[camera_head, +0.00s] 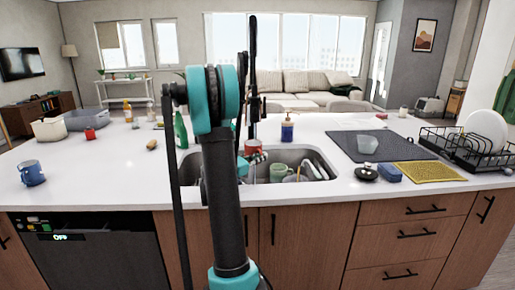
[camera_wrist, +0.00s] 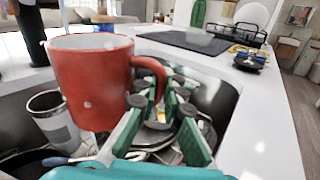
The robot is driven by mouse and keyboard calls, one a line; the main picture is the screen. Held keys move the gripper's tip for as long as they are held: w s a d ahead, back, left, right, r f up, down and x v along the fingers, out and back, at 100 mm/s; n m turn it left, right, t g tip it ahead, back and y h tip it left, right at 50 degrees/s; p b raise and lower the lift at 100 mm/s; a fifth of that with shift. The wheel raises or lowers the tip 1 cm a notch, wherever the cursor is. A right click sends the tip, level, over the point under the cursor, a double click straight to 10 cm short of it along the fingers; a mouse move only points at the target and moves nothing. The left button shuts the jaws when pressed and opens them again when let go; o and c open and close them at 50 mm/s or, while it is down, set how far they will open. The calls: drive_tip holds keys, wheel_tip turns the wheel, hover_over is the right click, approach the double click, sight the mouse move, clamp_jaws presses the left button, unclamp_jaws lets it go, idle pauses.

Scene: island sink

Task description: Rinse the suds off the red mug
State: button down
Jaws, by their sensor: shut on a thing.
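The red mug (camera_wrist: 90,80) is large at the left of the wrist view, roughly upright, with a few pale specks on its outer side. In the head view the red mug (camera_head: 252,146) shows small above the sink's left part. My gripper (camera_wrist: 160,100) is shut on the mug's handle, holding it above the sink. In the head view my gripper (camera_head: 256,158) is partly hidden behind my arm. The sink (camera_head: 318,160) is set in the white counter. I see no clear water stream, and the mug's inside is mostly hidden.
A green mug (camera_head: 278,172) and other dishes lie in the sink; a grey-white cup (camera_wrist: 55,122) stands below the red mug. A blue soap bottle (camera_head: 287,128) stands behind. A dark mat (camera_head: 345,150), yellow cloth (camera_head: 428,171) and dish rack (camera_head: 465,150) are right. The left counter has free room.

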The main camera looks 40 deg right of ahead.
sight(257, 152)
drive_tip(key=shift+a+r, duration=0.1)
idle(0.3)
drive_tip(key=shift+s+a+r, duration=0.7)
drive_tip(key=shift+a+r, duration=0.3)
drive_tip(key=shift+s+a+r, duration=0.7)
drive_tip(key=shift+a+r, duration=0.25)
drive_tip(key=shift+a, duration=0.05)
drive_tip(key=shift+d+f, duration=0.1)
drive_tip(key=w+d+f, duration=0.1)
drive_tip(key=d+f, duration=0.1)
drive_tip(key=w+d+f, duration=0.1)
drive_tip(key=d, duration=0.1)
drive_tip(key=shift+w+f, duration=0.35)
drive_tip(key=shift+f, duration=0.05)
drive_tip(key=shift+w+d, duration=0.45)
drive_tip(key=shift+d, duration=0.15)
